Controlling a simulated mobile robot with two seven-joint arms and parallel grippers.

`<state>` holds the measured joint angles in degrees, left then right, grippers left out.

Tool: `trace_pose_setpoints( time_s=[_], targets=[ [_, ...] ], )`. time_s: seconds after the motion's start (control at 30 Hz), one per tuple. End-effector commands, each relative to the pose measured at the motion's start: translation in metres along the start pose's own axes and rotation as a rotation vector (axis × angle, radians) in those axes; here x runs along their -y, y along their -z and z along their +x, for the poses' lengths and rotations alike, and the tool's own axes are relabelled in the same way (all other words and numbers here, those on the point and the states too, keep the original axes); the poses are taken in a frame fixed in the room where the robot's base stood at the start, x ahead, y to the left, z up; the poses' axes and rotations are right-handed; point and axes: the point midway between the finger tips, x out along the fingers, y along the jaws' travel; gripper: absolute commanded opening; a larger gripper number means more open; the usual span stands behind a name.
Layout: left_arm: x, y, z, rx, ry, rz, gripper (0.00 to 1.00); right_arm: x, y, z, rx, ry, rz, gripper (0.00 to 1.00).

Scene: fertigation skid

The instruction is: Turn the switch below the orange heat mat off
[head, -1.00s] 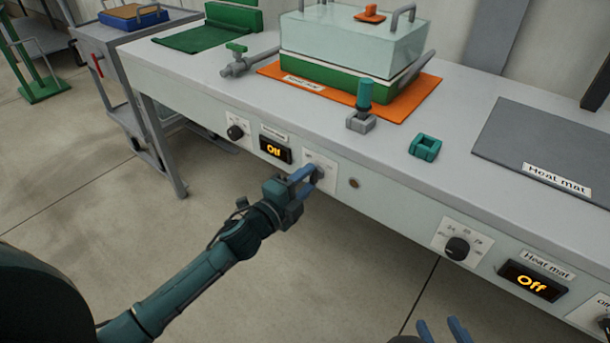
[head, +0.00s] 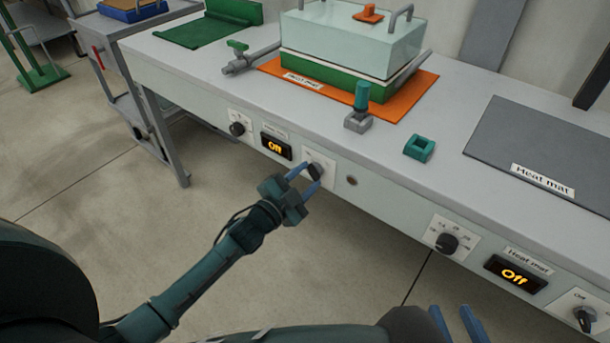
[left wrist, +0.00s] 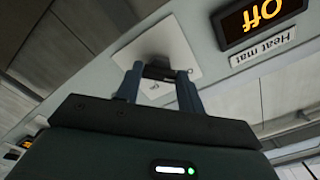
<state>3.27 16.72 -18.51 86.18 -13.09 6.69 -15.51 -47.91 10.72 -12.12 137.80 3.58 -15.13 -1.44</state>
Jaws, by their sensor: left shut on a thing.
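The orange heat mat (head: 412,98) lies on the bench under a green-and-clear box. Below it on the bench front is a white switch plate (head: 327,160) with a dark knob (head: 315,169). My left gripper (head: 306,179) is shut on this knob, one blue finger on each side. The left wrist view shows the knob (left wrist: 159,70) between the fingertips, partly hidden. The display (head: 276,147) left of the switch reads "Off" in orange; it also shows in the left wrist view (left wrist: 262,14). My right gripper (head: 455,324) is open and empty at the bottom edge.
A dial (head: 237,129) sits left of the display. Another dial (head: 447,243), an "Off" display (head: 515,273) and a switch (head: 585,317) belong to the grey heat mat (head: 545,150) side. A teal block (head: 419,147) lies on the bench.

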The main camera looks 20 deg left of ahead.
Motion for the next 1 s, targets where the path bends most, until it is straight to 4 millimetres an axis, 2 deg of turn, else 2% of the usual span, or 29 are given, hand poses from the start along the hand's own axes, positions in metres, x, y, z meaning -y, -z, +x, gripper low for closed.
trace_pose_setpoints(
  time_s=[0.53, 0.57, 0.6, 0.8, 1.0],
  targets=[
    [-0.0004, -0.0004, 0.0, 0.001, 0.0, -0.026, 0.15, -0.0015, 0.0015, -0.0006, -0.001, -0.005, 0.005, 0.36],
    [-0.0004, -0.0004, 0.0, 0.001, 0.0, -0.026, 0.4, -0.0015, 0.0013, -0.0006, -0.001, -0.005, 0.004, 0.36],
    [-0.0004, -0.0004, 0.0, 0.001, 0.0, -0.026, 0.43, -0.0016, 0.001, -0.0006, 0.0, -0.005, 0.004, 0.36],
    [-0.0003, -0.0002, 0.0, 0.0, 0.0, -0.024, 0.59, -0.0016, -0.0006, -0.0003, 0.003, -0.005, 0.004, 0.36],
    [-0.0003, -0.0001, 0.0, 0.0, 0.0, -0.023, 0.6, -0.0016, -0.0009, -0.0002, 0.004, -0.005, 0.004, 0.36]
  ],
)
